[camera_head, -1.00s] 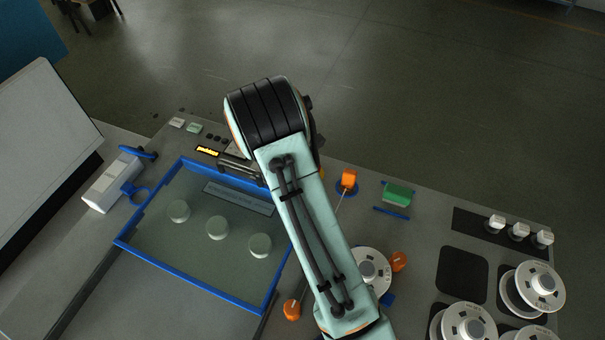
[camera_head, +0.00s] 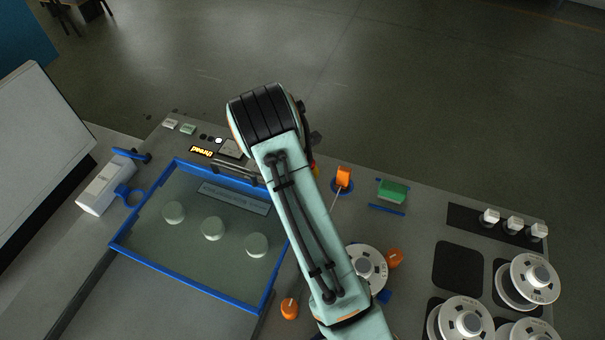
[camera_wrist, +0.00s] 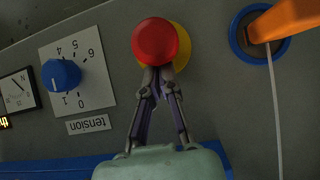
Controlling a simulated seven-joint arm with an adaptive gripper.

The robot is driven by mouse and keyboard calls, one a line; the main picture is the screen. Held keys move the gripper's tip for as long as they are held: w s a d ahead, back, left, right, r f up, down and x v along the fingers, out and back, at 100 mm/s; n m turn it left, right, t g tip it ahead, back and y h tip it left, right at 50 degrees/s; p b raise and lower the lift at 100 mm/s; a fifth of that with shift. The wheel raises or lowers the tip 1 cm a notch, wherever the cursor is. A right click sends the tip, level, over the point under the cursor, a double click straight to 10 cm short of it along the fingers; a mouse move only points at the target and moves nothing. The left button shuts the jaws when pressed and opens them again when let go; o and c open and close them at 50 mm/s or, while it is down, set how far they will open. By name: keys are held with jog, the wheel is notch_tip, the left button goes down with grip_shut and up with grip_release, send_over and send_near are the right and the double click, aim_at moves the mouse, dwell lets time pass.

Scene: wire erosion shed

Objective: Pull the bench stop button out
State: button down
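The bench stop button has a round red cap (camera_wrist: 155,40) over a yellow collar (camera_wrist: 181,49) and stands out from the grey panel in the wrist view. My gripper (camera_wrist: 157,76) comes from below, its fingers drawn close together with a narrow gap. The fingertips reach the cap's lower edge and pass out of sight behind it, at the stem, so the contact itself is hidden. In the head view my arm's wrist covers nearly all of the button; only a sliver of red and yellow shows at its right side.
Left of the button are a blue tension knob (camera_wrist: 61,75) and a gauge (camera_wrist: 18,91). An orange lever (camera_wrist: 285,20) with a thin wire stands to the right. A blue-framed tank (camera_head: 190,291), white spools (camera_head: 467,320) and a green block (camera_head: 393,190) share the bench.

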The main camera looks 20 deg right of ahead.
jog(key=shift+w+d+r, duration=0.3)
jog(key=shift+d+r, duration=0.1)
jog(key=shift+r, duration=0.15)
jog(key=shift+s+a+r, duration=0.1)
jog(key=shift+a+r, duration=0.05)
jog(key=shift+r, duration=0.15)
jog(key=a+v, duration=0.1)
jog(key=v, duration=0.8)
jog(key=shift+s+f, duration=0.35)
jog(key=shift+s, duration=0.1)
